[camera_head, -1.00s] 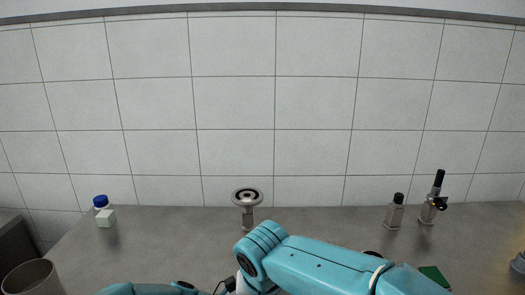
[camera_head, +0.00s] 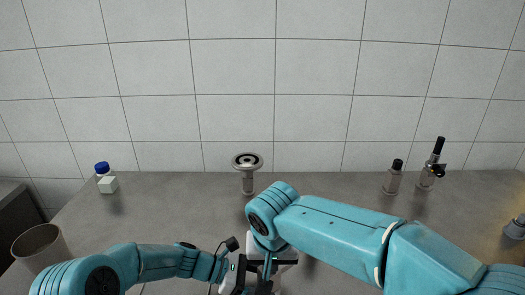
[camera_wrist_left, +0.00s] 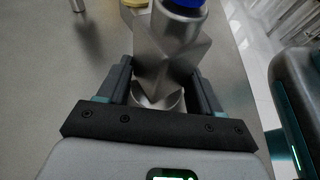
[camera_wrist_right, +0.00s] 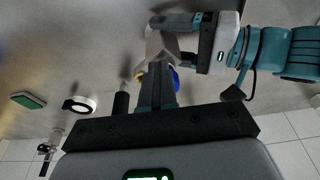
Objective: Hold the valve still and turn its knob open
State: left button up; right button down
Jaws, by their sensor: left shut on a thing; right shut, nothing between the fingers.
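The valve is a grey metal block (camera_wrist_left: 168,58) with a blue knob (camera_wrist_left: 188,4) in the left wrist view. My left gripper (camera_wrist_left: 162,88) is shut on the metal body, one finger on each side. In the right wrist view the metal body (camera_wrist_right: 160,44) and part of the blue knob (camera_wrist_right: 175,76) show behind the fingers of my right gripper (camera_wrist_right: 157,84). That gripper is shut and empty, pointing toward the knob; whether it touches cannot be told. In the head view my right gripper (camera_head: 264,275) is low at the centre, and the valve is mostly hidden there.
A round-topped metal stand (camera_head: 247,163) is at mid-table. A white cube (camera_head: 108,185) and blue-capped bottle (camera_head: 102,168) are back left, a grey cup (camera_head: 40,245) front left. Black-topped bottles (camera_head: 394,178) stand back right. The tiled wall is behind.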

jog(key=shift+w+d, duration=0.1)
jog(key=shift+d, duration=0.25)
jog(key=shift+w+d, duration=0.1)
jog(key=shift+d, duration=0.2)
jog(key=w+v, duration=0.1)
jog(key=v, duration=0.4)
jog(key=shift+s+r, duration=0.35)
jog(key=shift+r, duration=0.2)
